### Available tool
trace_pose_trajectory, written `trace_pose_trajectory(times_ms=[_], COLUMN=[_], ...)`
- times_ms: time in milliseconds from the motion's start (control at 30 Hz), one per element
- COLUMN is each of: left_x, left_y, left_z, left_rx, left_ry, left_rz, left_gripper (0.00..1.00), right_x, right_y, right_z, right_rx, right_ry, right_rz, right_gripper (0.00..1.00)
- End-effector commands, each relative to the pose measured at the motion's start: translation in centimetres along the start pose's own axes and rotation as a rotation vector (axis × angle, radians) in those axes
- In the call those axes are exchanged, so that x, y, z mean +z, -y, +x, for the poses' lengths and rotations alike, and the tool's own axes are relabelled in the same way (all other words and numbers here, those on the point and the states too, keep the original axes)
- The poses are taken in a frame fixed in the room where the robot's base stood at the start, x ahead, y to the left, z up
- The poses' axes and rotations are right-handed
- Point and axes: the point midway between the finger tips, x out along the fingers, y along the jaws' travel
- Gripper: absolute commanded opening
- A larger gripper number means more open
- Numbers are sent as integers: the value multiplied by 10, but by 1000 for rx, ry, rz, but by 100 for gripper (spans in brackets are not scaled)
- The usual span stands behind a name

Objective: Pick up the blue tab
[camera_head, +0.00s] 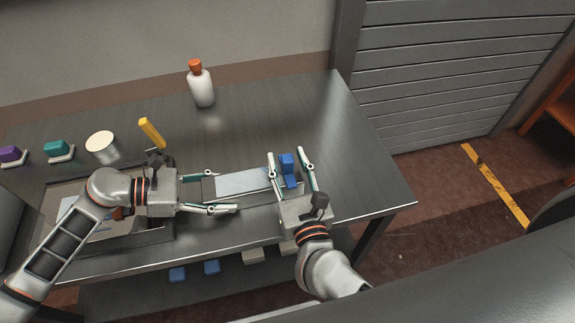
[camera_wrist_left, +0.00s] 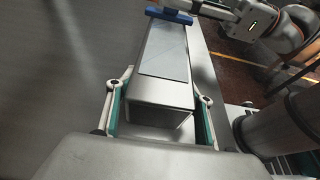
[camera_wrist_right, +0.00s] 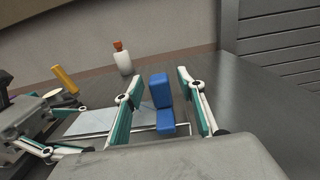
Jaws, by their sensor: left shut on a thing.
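The blue tab (camera_head: 287,163) stands upright with a blue foot at the right end of a long grey case (camera_head: 263,195) with a pale panel on top. It also shows in the right wrist view (camera_wrist_right: 160,92) and at the far end of the case in the left wrist view (camera_wrist_left: 170,15). My right gripper (camera_head: 287,153) is open, with one finger on each side of the tab; gaps show between the fingers and the tab. My left gripper (camera_head: 222,191) is shut on the left end of the case, its fingers along both sides of it (camera_wrist_left: 160,115).
A white bottle with an orange cap (camera_head: 201,88) stands at the back of the table. A yellow bar (camera_head: 151,133), a round cream-topped container (camera_head: 101,146), and teal (camera_head: 57,148) and purple (camera_head: 11,154) blocks are at the left. The table (camera_head: 355,140) is clear at back right.

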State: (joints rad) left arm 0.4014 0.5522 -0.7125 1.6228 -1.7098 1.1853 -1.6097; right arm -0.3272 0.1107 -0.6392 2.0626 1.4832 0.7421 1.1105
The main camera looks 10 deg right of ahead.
Motion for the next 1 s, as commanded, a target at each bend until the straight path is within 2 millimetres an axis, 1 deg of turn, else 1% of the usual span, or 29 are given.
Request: trace_pose_trajectory(times_ms=[233,267,300,367,400,767,867,1000], left_x=[0,0,0,0,0,0,0,0], left_y=[0,0,0,0,0,0,0,0], left_z=[0,0,0,0,0,0,0,0], left_rx=[1,1,1,1,1,1,1,1], left_ry=[1,1,1,1,1,1,1,1], left_rz=[0,0,0,0,0,0,0,0], left_gripper=[15,15,15,15,15,15,15,15], right_x=[0,0,0,0,0,2,11,35], right_y=[0,0,0,0,0,0,0,0], right_z=[3,3,3,2,2,2,3,3], right_rx=[0,0,0,0,0,0,-1,0], right_ry=[-1,-1,-1,-1,-1,0,1,4], right_rz=[0,0,0,0,0,0,2,4], right_gripper=[39,36,26,10,0,0,0,0])
